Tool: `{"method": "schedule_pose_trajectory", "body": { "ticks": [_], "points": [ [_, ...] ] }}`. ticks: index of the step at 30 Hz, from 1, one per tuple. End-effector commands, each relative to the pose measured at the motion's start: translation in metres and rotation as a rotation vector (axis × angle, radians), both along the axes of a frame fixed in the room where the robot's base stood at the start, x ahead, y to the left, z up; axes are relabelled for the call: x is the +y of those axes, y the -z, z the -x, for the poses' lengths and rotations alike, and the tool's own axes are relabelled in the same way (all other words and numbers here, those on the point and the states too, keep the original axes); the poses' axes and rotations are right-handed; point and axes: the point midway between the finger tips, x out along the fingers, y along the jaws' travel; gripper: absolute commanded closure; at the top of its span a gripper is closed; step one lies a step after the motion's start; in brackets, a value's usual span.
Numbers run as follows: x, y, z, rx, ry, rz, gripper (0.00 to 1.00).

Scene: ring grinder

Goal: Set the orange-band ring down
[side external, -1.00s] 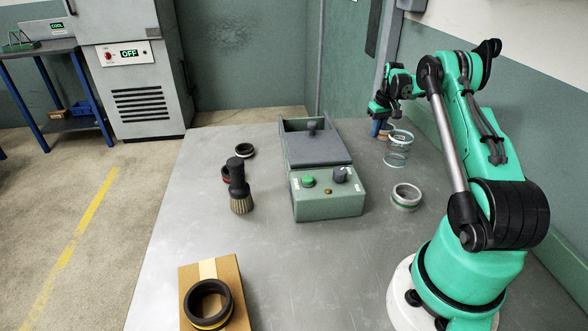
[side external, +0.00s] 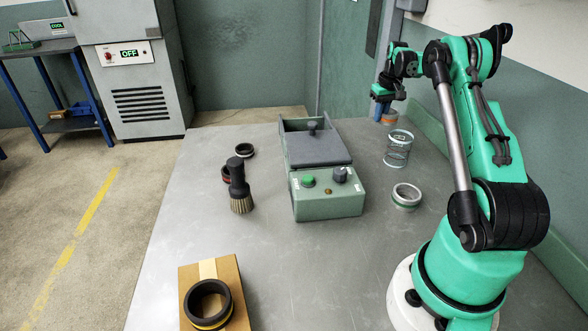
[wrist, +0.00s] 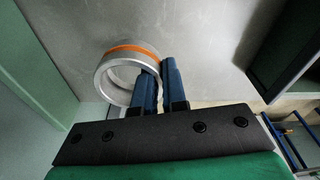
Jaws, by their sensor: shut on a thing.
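The orange-band ring (wrist: 134,52) is a silver ring with an orange stripe, seen in the wrist view. My gripper (wrist: 158,78) has its blue fingers closed on the ring's wall at its right side. The ring (side external: 389,117) shows small just below the fingers there. I cannot tell whether its underside touches the bench.
A green-band ring (side external: 406,195) lies nearer. The green grinder machine (side external: 327,195) stands mid-bench, with a brush (side external: 239,187) and dark rings left of it. A dark ring (side external: 208,304) sits on a box in front.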

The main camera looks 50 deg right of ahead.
Motion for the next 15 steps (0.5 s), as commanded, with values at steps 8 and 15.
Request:
{"method": "schedule_pose_trajectory", "body": {
  "ticks": [8, 15],
  "points": [
    [0.004, -0.048, -0.005, 0.000, -0.015, 0.000, 1.00],
    [0.063, -0.070, -0.061, 0.001, -0.231, 0.000, 1.00]
  ]
}}
